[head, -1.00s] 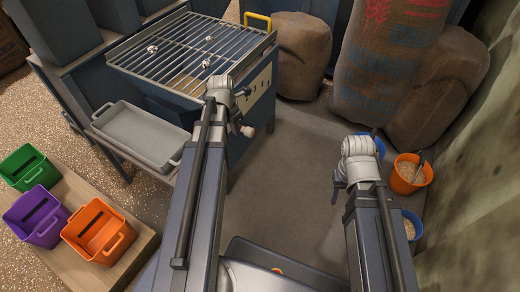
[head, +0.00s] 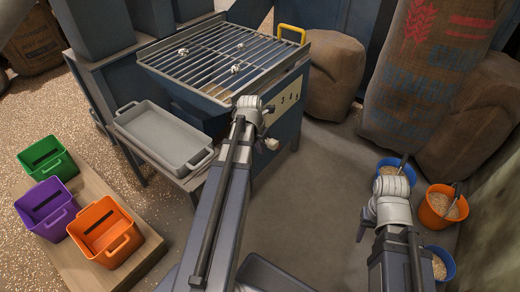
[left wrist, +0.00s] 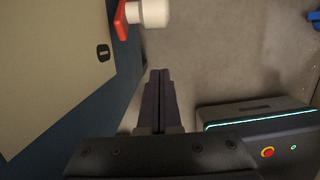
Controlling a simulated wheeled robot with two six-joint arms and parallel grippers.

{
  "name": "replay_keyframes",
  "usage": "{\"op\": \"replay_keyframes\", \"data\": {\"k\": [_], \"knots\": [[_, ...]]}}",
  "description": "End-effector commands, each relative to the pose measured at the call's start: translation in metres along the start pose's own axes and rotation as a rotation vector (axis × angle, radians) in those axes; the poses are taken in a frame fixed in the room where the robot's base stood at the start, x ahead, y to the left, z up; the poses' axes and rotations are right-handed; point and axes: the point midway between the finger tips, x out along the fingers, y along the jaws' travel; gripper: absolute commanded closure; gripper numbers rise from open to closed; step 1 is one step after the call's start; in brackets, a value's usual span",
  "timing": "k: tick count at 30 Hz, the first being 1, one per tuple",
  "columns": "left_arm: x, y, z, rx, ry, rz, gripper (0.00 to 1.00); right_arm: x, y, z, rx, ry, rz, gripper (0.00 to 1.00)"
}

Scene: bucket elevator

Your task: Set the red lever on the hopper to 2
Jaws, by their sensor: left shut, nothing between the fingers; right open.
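The hopper (head: 205,92) stands at upper centre in the head view, with a grate on top and a cream scale plate (head: 287,98) on its side reading 3, 4, 5. My left wrist covers the rest of the plate. In the left wrist view the red lever (left wrist: 122,20) with a white knob (left wrist: 154,12) shows at the top edge, beside the plate (left wrist: 50,60). The knob also shows in the head view (head: 272,143). My left gripper (left wrist: 160,72) is shut and empty, apart from the knob. My right gripper (head: 362,230) is open, over the floor. The lever's number is hidden.
A grey tray (head: 163,135) sits beside the hopper. Green (head: 47,160), purple (head: 45,208) and orange (head: 104,230) bins stand at lower left. Buckets of grain (head: 442,206) stand at right, with sacks (head: 420,80) behind. The floor between hopper and buckets is clear.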

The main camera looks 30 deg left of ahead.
Motion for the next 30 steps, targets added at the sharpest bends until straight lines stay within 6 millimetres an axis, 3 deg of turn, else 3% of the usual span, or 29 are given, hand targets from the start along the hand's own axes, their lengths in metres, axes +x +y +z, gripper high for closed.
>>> {"op": "replay_keyframes", "data": {"k": [1,3,16,18,22,30], "knots": [[0.015,0.000,-0.001,0.001,0.000,0.000,1.00,0.014,-0.001,-0.001,0.002,0.000,0.000,0.50],[0.025,0.000,-0.001,0.001,0.000,0.000,1.00,0.024,-0.002,-0.001,0.004,0.000,0.000,0.50],[0.074,0.000,-0.001,0.001,0.000,0.000,1.00,0.072,-0.007,-0.005,0.004,0.004,0.000,0.50],[0.060,0.001,0.015,0.001,0.000,0.000,1.00,0.055,-0.005,-0.004,0.004,0.003,0.000,0.50],[0.054,0.001,0.031,0.001,0.000,0.000,1.00,0.047,-0.005,-0.003,0.004,0.002,0.000,0.50],[0.054,0.000,0.038,0.001,0.000,0.000,1.00,0.045,-0.004,-0.003,0.004,0.002,0.000,0.50]]}}
